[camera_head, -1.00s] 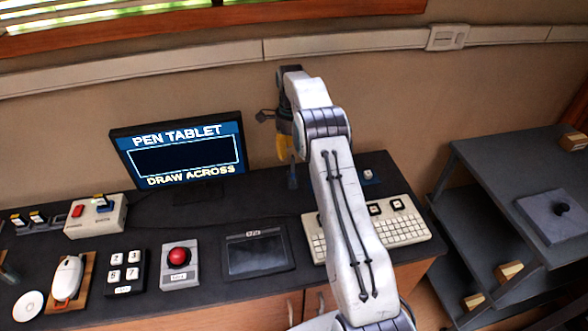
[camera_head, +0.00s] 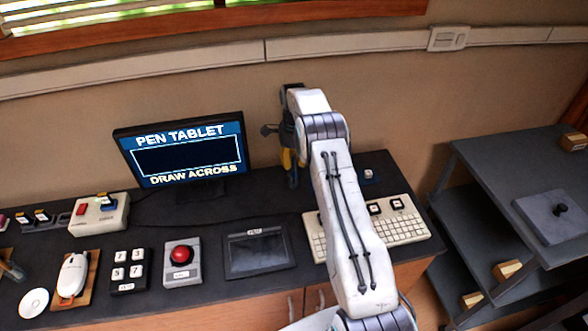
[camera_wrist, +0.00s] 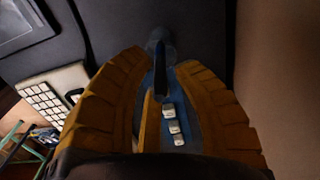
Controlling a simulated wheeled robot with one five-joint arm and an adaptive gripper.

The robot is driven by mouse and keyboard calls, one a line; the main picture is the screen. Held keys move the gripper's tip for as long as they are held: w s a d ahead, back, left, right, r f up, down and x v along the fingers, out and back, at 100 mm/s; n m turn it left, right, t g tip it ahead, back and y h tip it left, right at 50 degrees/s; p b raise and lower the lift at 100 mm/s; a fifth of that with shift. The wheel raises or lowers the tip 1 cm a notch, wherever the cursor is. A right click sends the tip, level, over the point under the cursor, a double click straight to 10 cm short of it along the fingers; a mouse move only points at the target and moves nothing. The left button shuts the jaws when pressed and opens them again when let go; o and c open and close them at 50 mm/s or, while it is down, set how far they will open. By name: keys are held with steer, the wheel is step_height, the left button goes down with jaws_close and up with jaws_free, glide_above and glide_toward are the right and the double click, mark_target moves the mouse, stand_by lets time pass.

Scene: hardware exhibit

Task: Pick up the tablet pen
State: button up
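The tablet pen (camera_wrist: 160,76) shows in the wrist view as a slim dark upright piece rising from a small round dark stand (camera_wrist: 158,42). My gripper (camera_wrist: 160,66) has orange padded fingers, one on each side of the pen, with a gap between the tips wider than the pen. It looks open, and I see no clear contact. In the head view my gripper (camera_head: 290,160) is lowered at the back of the desk, right of the monitor. There the pen is mostly hidden by the gripper and arm.
The monitor (camera_head: 182,157) stands left of my gripper. The drawing tablet (camera_head: 258,252) lies in front, with the keyboard (camera_head: 405,228) to its right. A blue strip with white keys (camera_wrist: 173,127) shows between the fingers. The wall is close behind.

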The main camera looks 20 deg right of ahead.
jaws_close()
steer(key=shift+r, duration=0.1)
